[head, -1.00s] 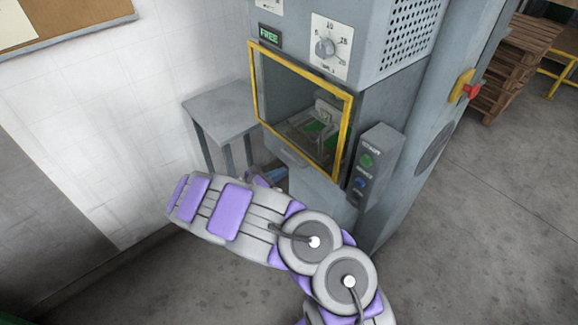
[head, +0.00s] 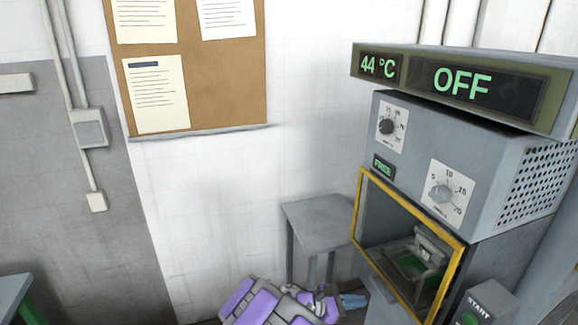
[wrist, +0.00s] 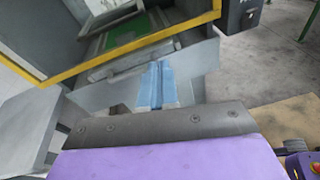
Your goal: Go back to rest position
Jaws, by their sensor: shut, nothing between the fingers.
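My gripper (wrist: 157,86) is shut and empty, its blue fingers together in the wrist view, in front of the machine below its yellow-framed opening. In the head view, my gripper (head: 352,300) shows small at the bottom, beside the machine's lower left and below the small grey table. My purple and grey arm is folded low at the bottom edge. The machine (head: 440,150) stands at the right. Its yellow-framed opening (head: 362,205) shows a grey fixture with a green part (head: 411,264) inside.
The machine's displays read 44 °C and OFF (head: 463,84), and a small sign reads FREE. A START box (head: 486,305) is at lower right. A small grey table (head: 322,215) stands against the wall. A cork board (head: 240,95) hangs above. Open floor shows right in the wrist view (wrist: 265,75).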

